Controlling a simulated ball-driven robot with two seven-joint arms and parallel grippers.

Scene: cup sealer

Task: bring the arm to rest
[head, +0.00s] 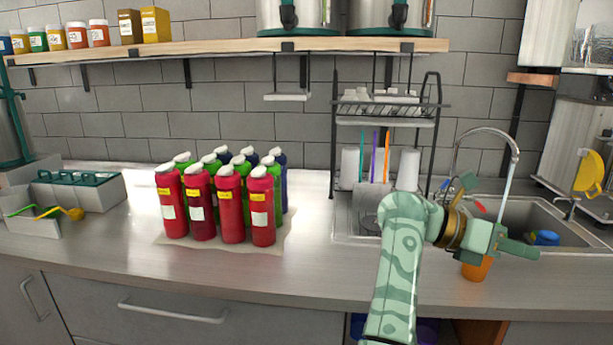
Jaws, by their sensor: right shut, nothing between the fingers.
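My right arm, patterned in light and dark green, rises from the bottom of the head view, right of the middle, and bends to the right at its top. My right gripper (520,247) is at its end, in front of the sink, pointing right. Its fingers are together with nothing held. An orange cup (477,268) stands on the counter just below the gripper and is partly hidden by it. My left gripper is not in view.
Several red, green and blue bottles (231,203) stand on a mat left of the middle. A dish rack (390,109), a sink (555,232) and a tap (484,131) are behind my right arm. The counter (320,270) between bottles and arm is clear.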

